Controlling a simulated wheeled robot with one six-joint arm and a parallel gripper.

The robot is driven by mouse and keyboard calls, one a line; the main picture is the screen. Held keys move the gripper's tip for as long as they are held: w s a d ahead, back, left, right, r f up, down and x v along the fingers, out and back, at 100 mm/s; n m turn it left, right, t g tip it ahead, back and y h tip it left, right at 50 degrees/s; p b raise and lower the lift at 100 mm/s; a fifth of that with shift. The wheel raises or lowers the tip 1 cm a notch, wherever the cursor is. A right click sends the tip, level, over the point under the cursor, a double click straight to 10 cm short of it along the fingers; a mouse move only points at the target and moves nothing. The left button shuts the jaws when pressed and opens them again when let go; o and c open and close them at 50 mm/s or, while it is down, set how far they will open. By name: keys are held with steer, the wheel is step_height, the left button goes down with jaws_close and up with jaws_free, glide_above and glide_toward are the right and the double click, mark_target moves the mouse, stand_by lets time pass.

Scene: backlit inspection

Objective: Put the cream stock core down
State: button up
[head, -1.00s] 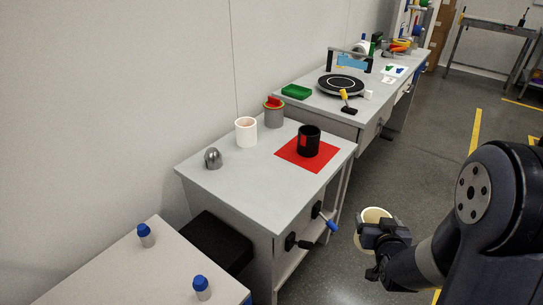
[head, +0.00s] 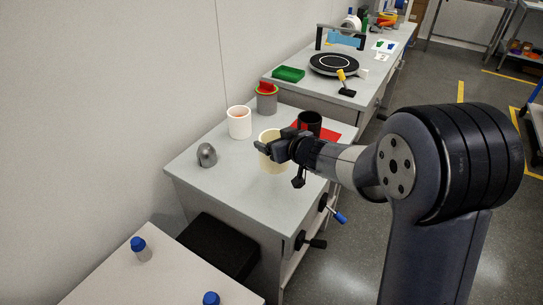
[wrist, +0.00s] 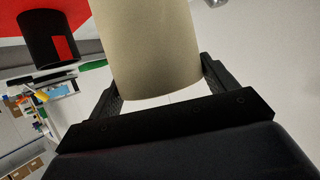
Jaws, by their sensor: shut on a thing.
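The cream stock core (head: 273,164) is a hollow, cream-coloured cylinder, roughly upright. My gripper (head: 268,150) is shut on its side, coming in from the right in the head view. It is over the middle of the near grey table (head: 255,195); I cannot tell whether its bottom touches the top. In the wrist view the core (wrist: 150,50) fills the space between my two dark fingers (wrist: 160,90).
A white cup (head: 239,124) and a grey dome (head: 207,155) stand left of the core. A grey canister (head: 266,102) stands behind. A black cup (head: 310,121) stands on a red mat (head: 328,132), partly behind my arm. The table's front part is clear.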

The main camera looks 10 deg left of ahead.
step_height(320, 180, down, 7)
steer(key=b, duration=0.3)
steer(key=shift+f, duration=0.2)
steer(key=shift+f, duration=0.1)
steer(key=o, duration=1)
steer(key=p+v, duration=0.2)
steer(key=v, duration=1)
steer(key=shift+s, duration=0.1)
